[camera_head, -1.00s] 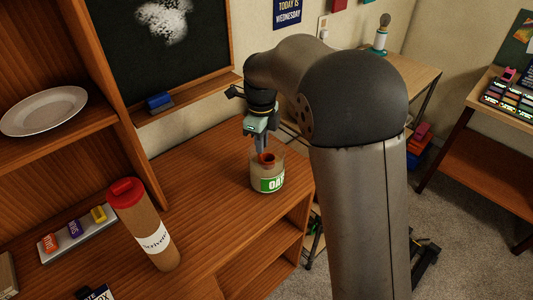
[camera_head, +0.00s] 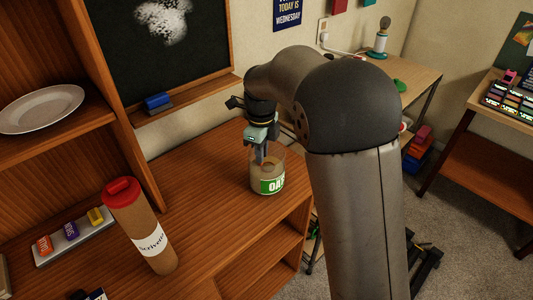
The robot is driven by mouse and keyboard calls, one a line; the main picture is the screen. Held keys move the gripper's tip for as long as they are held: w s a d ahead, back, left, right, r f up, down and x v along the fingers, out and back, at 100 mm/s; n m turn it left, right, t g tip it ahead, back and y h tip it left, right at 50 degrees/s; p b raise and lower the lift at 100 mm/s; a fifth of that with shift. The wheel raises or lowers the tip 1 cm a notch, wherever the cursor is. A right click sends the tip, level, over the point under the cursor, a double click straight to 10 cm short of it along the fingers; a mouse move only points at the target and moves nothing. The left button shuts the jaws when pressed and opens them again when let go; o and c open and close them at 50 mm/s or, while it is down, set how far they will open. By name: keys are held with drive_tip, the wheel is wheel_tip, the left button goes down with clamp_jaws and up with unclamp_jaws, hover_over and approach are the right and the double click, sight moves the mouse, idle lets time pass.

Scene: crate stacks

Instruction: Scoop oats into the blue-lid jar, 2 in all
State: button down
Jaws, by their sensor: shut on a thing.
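A clear jar with a green oats label (camera_head: 272,186) stands on the wooden desk near its right edge. My gripper (camera_head: 261,153) points down into the jar's mouth. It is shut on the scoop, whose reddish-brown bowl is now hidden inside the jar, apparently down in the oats. The pale oats show through the glass. No jar with a blue lid can be made out in this view.
A tall brown tube with a red lid (camera_head: 139,225) stands at front left. Behind it lies a grey tray with coloured blocks (camera_head: 75,240). A plate (camera_head: 41,108) sits on the left shelf. The desk between tube and jar is clear.

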drive_tip(key=shift+r, duration=0.1)
idle(0.4)
wheel_tip(320, 180, up, 12)
drive_tip(key=p, duration=1)
drive_tip(key=shift+r, duration=0.25)
idle(0.7)
